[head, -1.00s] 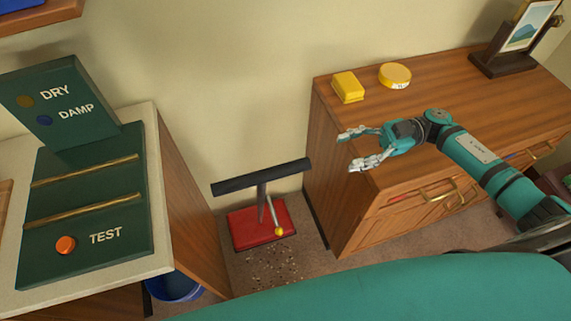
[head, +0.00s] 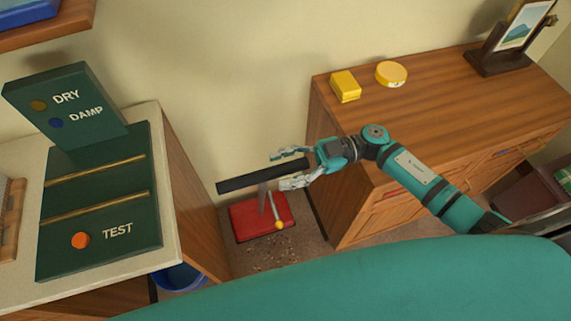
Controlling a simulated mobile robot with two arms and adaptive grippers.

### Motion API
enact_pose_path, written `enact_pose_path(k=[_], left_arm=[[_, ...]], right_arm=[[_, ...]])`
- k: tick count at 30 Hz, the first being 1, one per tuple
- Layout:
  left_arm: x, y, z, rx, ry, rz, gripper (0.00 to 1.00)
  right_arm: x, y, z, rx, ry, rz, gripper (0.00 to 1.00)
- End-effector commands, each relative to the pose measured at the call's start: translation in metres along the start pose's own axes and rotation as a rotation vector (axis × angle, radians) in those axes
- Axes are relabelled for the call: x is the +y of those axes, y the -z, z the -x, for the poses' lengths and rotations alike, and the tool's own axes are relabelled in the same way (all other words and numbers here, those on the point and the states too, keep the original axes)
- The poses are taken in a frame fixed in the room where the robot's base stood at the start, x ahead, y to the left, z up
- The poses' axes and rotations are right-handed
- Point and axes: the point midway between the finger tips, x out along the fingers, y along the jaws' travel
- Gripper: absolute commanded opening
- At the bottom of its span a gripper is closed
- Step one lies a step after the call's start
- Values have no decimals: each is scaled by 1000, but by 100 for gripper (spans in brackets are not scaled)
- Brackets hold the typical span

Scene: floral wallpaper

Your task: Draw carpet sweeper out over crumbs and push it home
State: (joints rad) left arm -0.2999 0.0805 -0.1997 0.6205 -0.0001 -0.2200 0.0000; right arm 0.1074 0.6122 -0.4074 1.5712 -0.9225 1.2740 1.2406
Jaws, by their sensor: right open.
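The carpet sweeper has a red base (head: 250,221) on the floor between the two cabinets, against the wall. Its black crossbar handle (head: 250,180) stands above on a grey post. A thin rod with a yellow knob (head: 278,225) leans at its front. Crumbs (head: 268,256) lie on the carpet in front of the base. My right gripper (head: 283,170) is open, its fingers at the right end of the handle, one on the far side and one on the near side. I cannot tell whether they touch it. My left gripper is out of view.
A wooden cabinet (head: 440,115) at the right bears a yellow box (head: 345,86), a round yellow tin (head: 391,74) and a framed picture (head: 517,32). A counter at the left holds a green test board (head: 100,235). A blue bin (head: 180,278) stands below it.

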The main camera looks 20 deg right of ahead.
Motion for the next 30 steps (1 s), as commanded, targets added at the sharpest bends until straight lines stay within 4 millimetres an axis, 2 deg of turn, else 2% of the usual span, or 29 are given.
enact_pose_path(k=[5,16,30], left_arm=[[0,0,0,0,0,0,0],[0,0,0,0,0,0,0],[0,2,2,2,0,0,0]], right_arm=[[0,0,0,0,0,0,48],[0,0,0,0,0,0,0],[-2,1,1,-2,1,-2,0]])
